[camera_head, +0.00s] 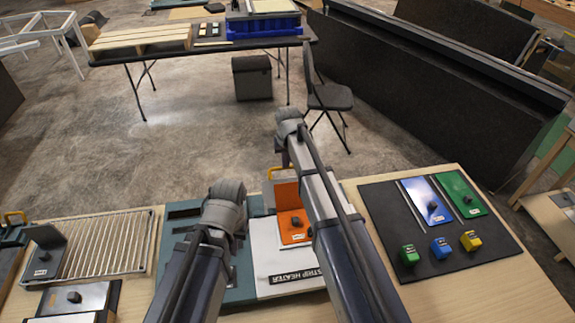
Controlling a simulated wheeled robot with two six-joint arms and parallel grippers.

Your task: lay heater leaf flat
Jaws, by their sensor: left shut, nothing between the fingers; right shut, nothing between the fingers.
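The strip heater (269,248) is a white plate with a "STRIP HEATER" label on a teal base at the near middle of the table. An orange panel (294,225) with a dark knob lies on it. A brownish-orange section (286,196) stands raised at its far edge. Behind that, a grey upright piece with a yellow handle (271,171) shows, apparently the heater leaf, standing up. My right arm covers the heater's right side and part of this leaf. My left arm covers its left side. Neither gripper's fingertips show; both are hidden by my arms.
A wire rack (112,245) holding a bent grey panel (45,252) is at the left. On the right, a dark mat (392,222) carries blue (426,199) and green (459,194) panels and several coloured blocks. The wooden tabletop (470,295) is bare at the near right.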

